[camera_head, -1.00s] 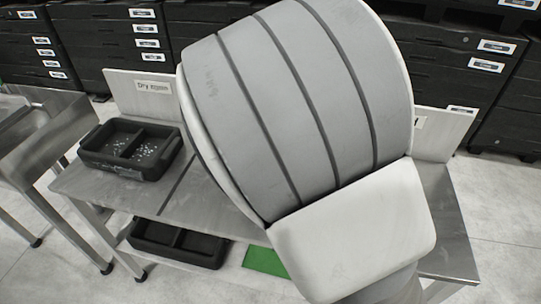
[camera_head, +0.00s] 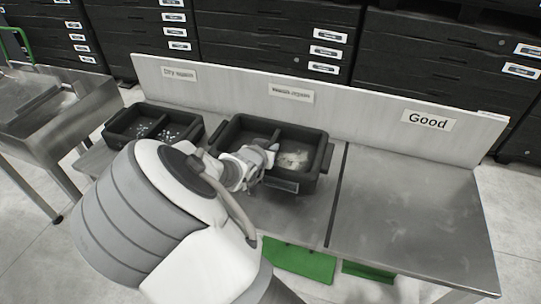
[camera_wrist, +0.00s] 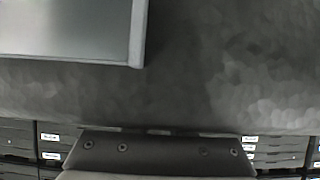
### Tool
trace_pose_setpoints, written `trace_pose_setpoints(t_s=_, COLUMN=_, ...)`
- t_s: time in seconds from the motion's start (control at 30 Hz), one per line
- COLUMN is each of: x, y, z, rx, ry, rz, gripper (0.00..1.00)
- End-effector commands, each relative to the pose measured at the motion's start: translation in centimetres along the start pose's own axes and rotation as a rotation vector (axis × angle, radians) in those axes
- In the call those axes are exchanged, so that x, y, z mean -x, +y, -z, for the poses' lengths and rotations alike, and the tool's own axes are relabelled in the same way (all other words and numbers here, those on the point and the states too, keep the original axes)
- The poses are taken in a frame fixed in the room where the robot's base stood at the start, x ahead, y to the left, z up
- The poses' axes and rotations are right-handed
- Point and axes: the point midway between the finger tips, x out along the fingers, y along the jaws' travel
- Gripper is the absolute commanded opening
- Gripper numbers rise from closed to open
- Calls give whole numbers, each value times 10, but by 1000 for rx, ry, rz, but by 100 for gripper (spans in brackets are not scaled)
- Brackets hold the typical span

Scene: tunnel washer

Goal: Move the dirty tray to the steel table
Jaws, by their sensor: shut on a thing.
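A black two-compartment tray (camera_head: 322,160) is at the middle of the sorting bench, in front of the "Wash again" label. Its right compartment holds a whitish patch. My gripper (camera_head: 262,158) is shut on this tray at its near side. The fingertips are partly hidden, and I cannot tell whether the tray is resting or slightly raised. A steel table (camera_head: 32,98) stands at the far left, apart from the bench. In the wrist view, a blurred dark grey surface fills most of the picture, with a steel-coloured panel at upper left.
Another black tray (camera_head: 113,133) with white specks stands left, by the "Dry again" label. The bench's right section (camera_head: 412,220) by the "Good" label (camera_head: 429,120) is bare. Green pieces (camera_head: 300,262) lie below the bench. Black drawer stacks (camera_head: 295,40) stand behind.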

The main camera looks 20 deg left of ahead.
Motion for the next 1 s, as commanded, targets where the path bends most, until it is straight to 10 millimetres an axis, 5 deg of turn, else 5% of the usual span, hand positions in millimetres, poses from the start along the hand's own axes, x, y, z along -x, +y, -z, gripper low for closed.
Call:
trace_pose_setpoints(t_s=0.3, x=-19, y=0, z=-34, rx=3, ry=3, rz=-1, gripper=0)
trace_pose_setpoints(t_s=0.7, x=-21, y=0, z=-38, rx=0, ry=2, rz=0, gripper=0)
trace_pose_setpoints(t_s=0.73, x=-21, y=0, z=-38, rx=0, ry=1, rz=0, gripper=23)
trace_pose_setpoints(t_s=0.8, x=-21, y=0, z=-38, rx=1, ry=1, rz=0, gripper=36)
trace_pose_setpoints(t_s=0.9, x=-21, y=0, z=-38, rx=1, ry=1, rz=0, gripper=50)
trace_pose_setpoints(t_s=1.0, x=-21, y=0, z=-38, rx=1, ry=1, rz=0, gripper=50)
